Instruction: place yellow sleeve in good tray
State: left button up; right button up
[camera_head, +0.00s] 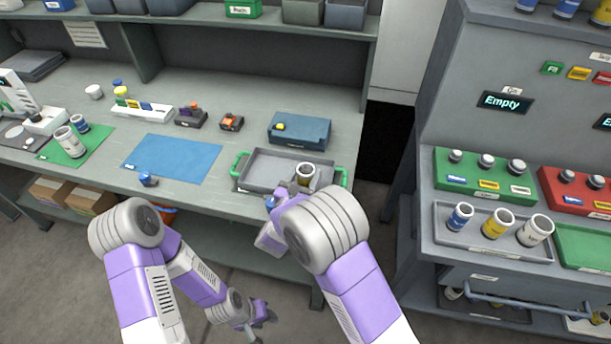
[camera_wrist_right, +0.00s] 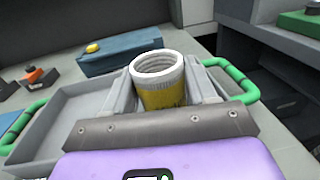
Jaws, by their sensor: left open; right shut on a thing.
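A yellow sleeve with a white rim (camera_wrist_right: 160,85) stands upright between the jaws of my right gripper (camera_wrist_right: 158,98). In the head view the sleeve (camera_head: 305,173) and the right gripper (camera_head: 303,182) are over the right part of a grey tray with green handles (camera_head: 258,158). The tray also shows in the right wrist view (camera_wrist_right: 72,105). The jaws and gripper body hide the sleeve's lower end, so I cannot tell whether it touches the tray floor. My left gripper (camera_head: 262,323) is open and empty, low in front of the bench.
A blue box (camera_head: 300,129) stands behind the tray. A blue mat (camera_head: 173,158) lies left of it, and a green mat (camera_head: 78,146) with sleeves is further left. At right, a machine's grey tray (camera_head: 470,240) holds a blue, a yellow and a white sleeve.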

jog(key=shift+r, duration=0.1)
jog(key=o, duration=1.3)
jog(key=shift+f, duration=0.2)
jog(key=shift+o, duration=0.2)
jog(key=shift+r, duration=0.1)
jog(key=shift+s+a+r, duration=0.1)
jog(key=shift+s+a, duration=0.05)
jog(key=shift+s, duration=0.05)
jog(key=p+v, duration=0.1)
jog(key=v, duration=1)
jog(key=shift+s+a, duration=0.1)
jog(key=shift+s, duration=0.15)
